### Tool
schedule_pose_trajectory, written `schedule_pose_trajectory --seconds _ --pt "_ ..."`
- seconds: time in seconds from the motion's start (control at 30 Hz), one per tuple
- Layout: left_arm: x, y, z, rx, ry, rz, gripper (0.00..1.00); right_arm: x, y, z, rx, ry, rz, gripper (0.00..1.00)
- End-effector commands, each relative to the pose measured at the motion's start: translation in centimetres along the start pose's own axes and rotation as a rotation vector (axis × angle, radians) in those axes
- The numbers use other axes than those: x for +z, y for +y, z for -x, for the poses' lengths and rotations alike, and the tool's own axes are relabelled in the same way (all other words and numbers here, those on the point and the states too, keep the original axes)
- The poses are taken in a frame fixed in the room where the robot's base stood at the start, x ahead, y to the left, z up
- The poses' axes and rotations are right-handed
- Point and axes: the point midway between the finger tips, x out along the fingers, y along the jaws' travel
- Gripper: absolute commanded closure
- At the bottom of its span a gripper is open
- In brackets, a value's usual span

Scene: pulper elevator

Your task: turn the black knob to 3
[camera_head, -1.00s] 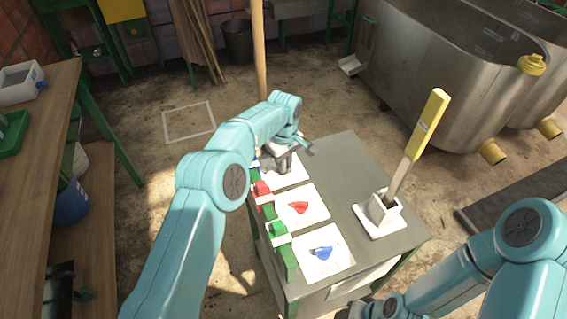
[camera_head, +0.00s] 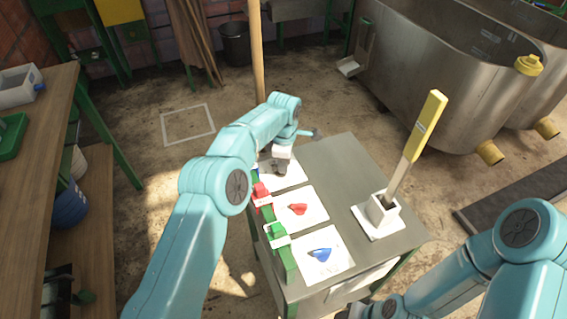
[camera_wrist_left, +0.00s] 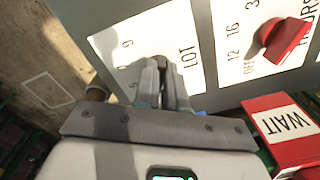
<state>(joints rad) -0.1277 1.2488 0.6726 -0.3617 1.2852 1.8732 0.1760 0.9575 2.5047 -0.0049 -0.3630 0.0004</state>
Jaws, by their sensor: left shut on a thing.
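My left gripper (camera_head: 281,168) is over the far white plate (camera_head: 294,179) on the grey table, pointing down. In the left wrist view its fingers (camera_wrist_left: 162,64) are shut on the black knob, which is mostly hidden between them. The 3 cannot be made out there, nor the knob's pointing direction. My right arm is at the lower right of the head view; its gripper (camera_head: 348,312) is cut by the bottom edge and unclear.
A red knob (camera_head: 299,209) and a blue knob (camera_head: 320,255) sit on nearer plates. Red and green blocks (camera_head: 278,231) line the table's left edge. The table's far right is clear.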

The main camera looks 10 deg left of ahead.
Motion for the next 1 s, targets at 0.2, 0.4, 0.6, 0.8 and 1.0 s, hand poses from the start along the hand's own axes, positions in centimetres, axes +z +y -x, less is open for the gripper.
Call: schedule_pose_trajectory --seconds 0.2,0.4,0.6,0.8,1.0 --pt "-0.11 0.14 0.17 0.005 0.002 0.025 1.00 0.00 -0.01 0.02 0.000 0.000 0.000 0.57" --pt "-0.12 0.14 0.17 0.005 0.002 0.027 1.00 0.00 -0.01 0.02 0.000 0.000 0.000 0.57" --pt "-0.14 0.14 0.17 0.005 0.002 0.027 0.73 0.00 -0.01 0.02 0.000 0.000 0.000 0.57" --pt "-0.08 0.08 0.09 0.002 0.001 0.025 0.64 0.00 -0.01 0.02 0.000 0.000 0.000 0.57" --pt "-0.04 0.08 0.59 0.002 0.001 0.025 0.64 0.00 -0.01 0.02 0.000 0.000 0.000 0.57"
